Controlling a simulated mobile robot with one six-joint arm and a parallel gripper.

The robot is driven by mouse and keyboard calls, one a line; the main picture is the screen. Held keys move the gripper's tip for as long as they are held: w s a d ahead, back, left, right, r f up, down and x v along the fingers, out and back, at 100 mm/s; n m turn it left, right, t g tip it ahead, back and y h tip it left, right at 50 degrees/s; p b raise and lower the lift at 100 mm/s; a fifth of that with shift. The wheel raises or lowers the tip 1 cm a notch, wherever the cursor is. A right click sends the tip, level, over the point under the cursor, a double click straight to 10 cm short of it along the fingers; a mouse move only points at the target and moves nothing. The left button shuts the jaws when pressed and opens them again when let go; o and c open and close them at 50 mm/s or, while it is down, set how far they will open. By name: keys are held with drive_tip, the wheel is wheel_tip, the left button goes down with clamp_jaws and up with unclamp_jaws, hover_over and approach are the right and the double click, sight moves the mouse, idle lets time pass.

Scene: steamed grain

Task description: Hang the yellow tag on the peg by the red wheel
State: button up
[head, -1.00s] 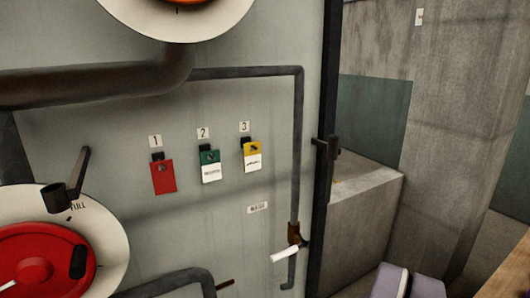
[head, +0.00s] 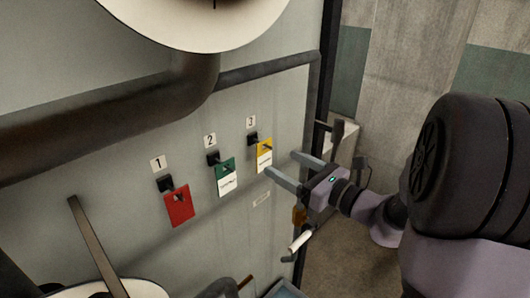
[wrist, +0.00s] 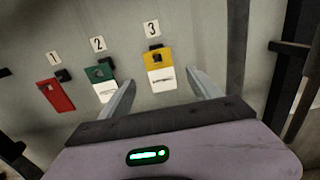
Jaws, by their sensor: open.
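The yellow tag (head: 264,150) has a white lower half and hangs on the black hook under label 3. In the wrist view the yellow tag (wrist: 158,62) is just beyond my fingertips, between their lines. My gripper (head: 281,163) is open and empty, its two fingers pointing at the panel just right of the tag. In the wrist view my gripper (wrist: 160,78) shows both fingers apart, not touching the tag.
A red tag (head: 179,206) hangs under label 1 and a green tag (head: 226,172) under label 2. A dark pipe (head: 150,95) crosses the panel above. A white-handled valve (head: 300,242) sits below my gripper. The panel's dark edge stands at right.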

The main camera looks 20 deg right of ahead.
sight(265, 152)
drive_tip(key=x, duration=0.8)
drive_tip(key=shift+s, duration=0.1)
drive_tip(key=c, duration=1.5)
drive_tip(key=shift+o, duration=0.2)
drive_tip(key=shift+r, duration=0.2)
drive_tip(key=shift+s, duration=0.1)
drive_tip(key=shift+v, duration=1.7)
